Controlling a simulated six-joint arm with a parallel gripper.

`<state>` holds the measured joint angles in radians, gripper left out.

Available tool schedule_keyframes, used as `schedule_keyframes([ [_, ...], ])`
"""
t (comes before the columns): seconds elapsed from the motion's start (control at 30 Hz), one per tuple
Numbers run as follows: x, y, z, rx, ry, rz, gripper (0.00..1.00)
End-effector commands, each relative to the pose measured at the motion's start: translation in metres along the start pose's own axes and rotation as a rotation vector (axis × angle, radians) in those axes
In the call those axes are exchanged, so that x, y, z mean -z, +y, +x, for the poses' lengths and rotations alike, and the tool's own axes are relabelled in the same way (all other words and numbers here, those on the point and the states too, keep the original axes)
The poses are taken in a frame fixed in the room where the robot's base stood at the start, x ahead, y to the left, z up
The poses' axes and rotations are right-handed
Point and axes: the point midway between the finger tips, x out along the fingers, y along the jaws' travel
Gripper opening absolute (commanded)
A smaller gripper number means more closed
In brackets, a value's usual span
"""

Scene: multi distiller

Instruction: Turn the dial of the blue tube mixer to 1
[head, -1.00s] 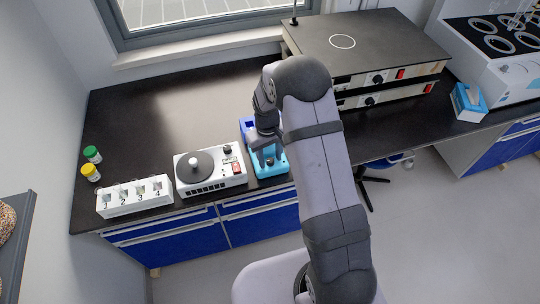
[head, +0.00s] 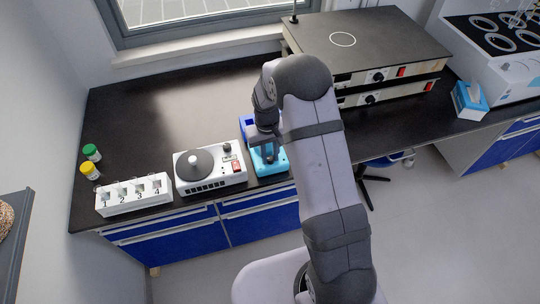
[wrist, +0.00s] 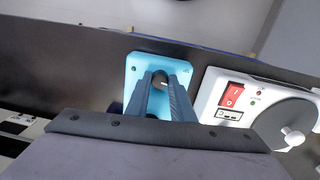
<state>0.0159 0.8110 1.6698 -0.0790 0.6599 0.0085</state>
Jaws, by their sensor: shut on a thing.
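The blue tube mixer (head: 280,166) stands near the front edge of the black bench, with a light blue front and a darker blue part behind. In the wrist view its light blue plate (wrist: 134,68) lies under my fingers. Its small dark dial (wrist: 161,77) shows between the fingertips with a pale mark on it. My gripper (wrist: 162,84) points down and is shut on the dial, one finger on each side. In the head view my gripper (head: 269,153) partly covers the mixer. The dial's number scale cannot be read.
A white stirrer (head: 230,178) with a round grey plate and red switch (wrist: 232,96) stands close beside the mixer. A numbered white rack (head: 135,207) and green- and yellow-capped bottles (head: 91,153) are at left. Black-topped equipment (head: 375,42) stands behind at right.

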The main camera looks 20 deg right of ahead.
Motion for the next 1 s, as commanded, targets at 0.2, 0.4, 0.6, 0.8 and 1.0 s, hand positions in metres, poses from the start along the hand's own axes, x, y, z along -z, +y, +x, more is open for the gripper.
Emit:
schedule_keyframes([
  [0.2,0.0011,0.0001,0.0007,0.000,-0.006,0.177,0.00],
  [0.4,0.0013,0.0002,0.0005,0.000,-0.015,0.346,0.00],
  [0.6,0.0015,0.0003,0.0000,0.000,-0.022,0.487,0.00],
  [0.8,0.0018,0.0004,-0.0004,0.000,-0.026,0.579,0.00],
  [1.0,0.0019,0.0005,-0.0008,0.000,-0.028,0.621,0.00],
])
